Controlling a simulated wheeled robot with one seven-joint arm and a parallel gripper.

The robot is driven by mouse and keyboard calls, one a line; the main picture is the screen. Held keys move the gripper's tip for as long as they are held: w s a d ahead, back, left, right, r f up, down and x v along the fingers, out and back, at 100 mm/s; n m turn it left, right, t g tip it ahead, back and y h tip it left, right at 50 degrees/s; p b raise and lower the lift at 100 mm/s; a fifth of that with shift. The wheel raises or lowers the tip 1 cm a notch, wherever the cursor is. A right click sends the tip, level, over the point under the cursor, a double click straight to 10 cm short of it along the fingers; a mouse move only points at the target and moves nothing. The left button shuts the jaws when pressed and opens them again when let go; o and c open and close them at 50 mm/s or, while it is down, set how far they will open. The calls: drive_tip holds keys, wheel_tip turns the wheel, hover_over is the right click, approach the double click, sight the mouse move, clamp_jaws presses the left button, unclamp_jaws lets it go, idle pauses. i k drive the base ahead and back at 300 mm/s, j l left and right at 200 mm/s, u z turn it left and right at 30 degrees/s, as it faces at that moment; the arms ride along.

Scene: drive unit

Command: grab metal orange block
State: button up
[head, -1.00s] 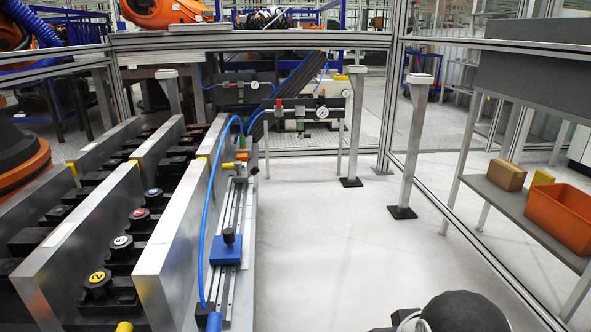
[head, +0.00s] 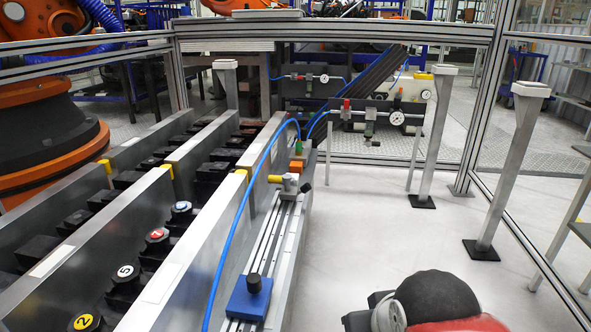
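A small orange block (head: 299,166) sits at the far end of the metal linear rail, just behind a grey fitting with a yellow end (head: 287,182). It is small in the head view and its lower part is partly hidden by that fitting. My gripper is not in view; only a rounded black and red part of my arm shows at the bottom right.
The rail (head: 268,245) carries a blue slider (head: 250,297) with a black knob. Tall metal plates (head: 193,255) with numbered black knobs fill the left. A blue hose runs beside the rail. White floor (head: 365,235) is open to the right, with metal posts (head: 507,165) standing there.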

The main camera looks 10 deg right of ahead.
sight(296, 167)
drive_tip(key=i+l+u, duration=0.2)
drive_tip(key=i+l, duration=0.3)
drive_tip(key=i, duration=0.25)
drive_tip(key=i+l+u, duration=0.2)
drive_tip(key=i+l, duration=0.4)
drive_tip(key=i+l+u, duration=0.15)
drive_tip(key=i+l, duration=0.55)
drive_tip(key=i+l+u, duration=0.2)
drive_tip(key=i+l, duration=0.45)
drive_tip(key=l, duration=0.15)
